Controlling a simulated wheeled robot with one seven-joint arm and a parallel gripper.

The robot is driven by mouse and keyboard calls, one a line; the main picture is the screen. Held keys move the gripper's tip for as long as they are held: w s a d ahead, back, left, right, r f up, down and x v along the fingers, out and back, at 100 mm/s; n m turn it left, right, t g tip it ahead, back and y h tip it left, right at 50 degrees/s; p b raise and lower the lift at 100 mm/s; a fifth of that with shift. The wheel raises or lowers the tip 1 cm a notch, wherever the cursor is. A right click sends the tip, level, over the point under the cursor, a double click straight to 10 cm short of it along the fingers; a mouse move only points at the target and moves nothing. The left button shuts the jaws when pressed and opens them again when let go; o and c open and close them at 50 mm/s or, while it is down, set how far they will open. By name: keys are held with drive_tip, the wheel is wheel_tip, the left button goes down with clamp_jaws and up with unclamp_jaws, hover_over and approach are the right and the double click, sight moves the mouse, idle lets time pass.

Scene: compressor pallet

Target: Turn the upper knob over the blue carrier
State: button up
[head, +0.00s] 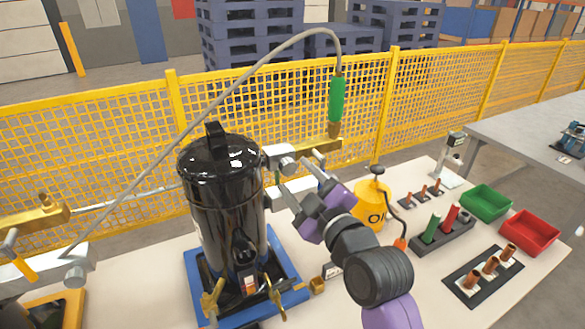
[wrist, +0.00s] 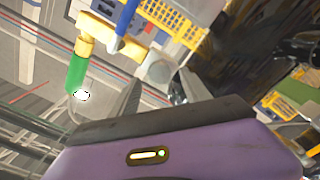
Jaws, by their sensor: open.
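The blue carrier (head: 193,268) stands on the table under a black compressor (head: 205,215). Over its right side a brass valve body (head: 318,146) sits on a grey arm, with a small grey knob (head: 319,156) and a blue lever (head: 321,172) below. In the wrist view, the blue lever (wrist: 127,20) and brass body (wrist: 86,45) are at upper left. My gripper (head: 292,180) is open and empty, right of the compressor and just below the knob. Whether a finger touches the knob is unclear.
A green hose coupling (head: 337,98) hangs above the valve body. A yellow can (head: 371,205), a rack of coloured cylinders (head: 442,234), a green bin (head: 486,202) and a red bin (head: 530,233) stand to the right. A yellow mesh fence (head: 420,95) runs behind.

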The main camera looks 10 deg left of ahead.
sight(288, 167)
drive_tip(key=shift+x, duration=1.4)
drive_tip(key=shift+c, duration=0.2)
clamp_jaws()
